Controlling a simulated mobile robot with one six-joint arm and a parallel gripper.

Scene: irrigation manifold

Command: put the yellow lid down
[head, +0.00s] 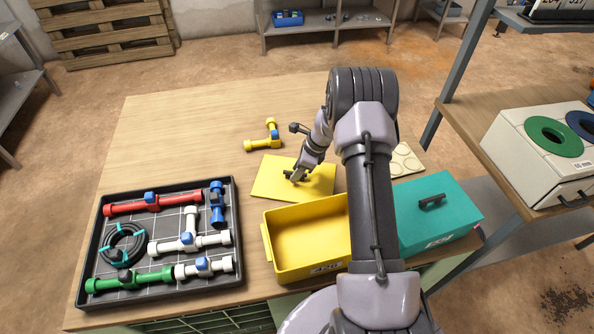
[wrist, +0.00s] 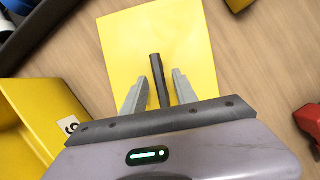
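The yellow lid (head: 265,184) is a flat square panel with a dark bar handle. It appears to lie flat on the wooden table, just behind the open yellow box (head: 307,241). In the wrist view the lid (wrist: 121,43) is below my gripper (wrist: 160,78). The two grey fingers stand apart on either side of the handle (wrist: 157,72), with yellow lid showing in the gaps, so the gripper is open. In the head view my gripper (head: 300,172) is low over the lid's middle, and my arm hides part of the lid's right side.
A black tray (head: 235,262) with pipe fittings and a coiled hose is at the left. A yellow pipe fitting (head: 264,143) lies behind the lid. A teal lidded box (head: 437,216) stands right of my arm. The table's back left is clear.

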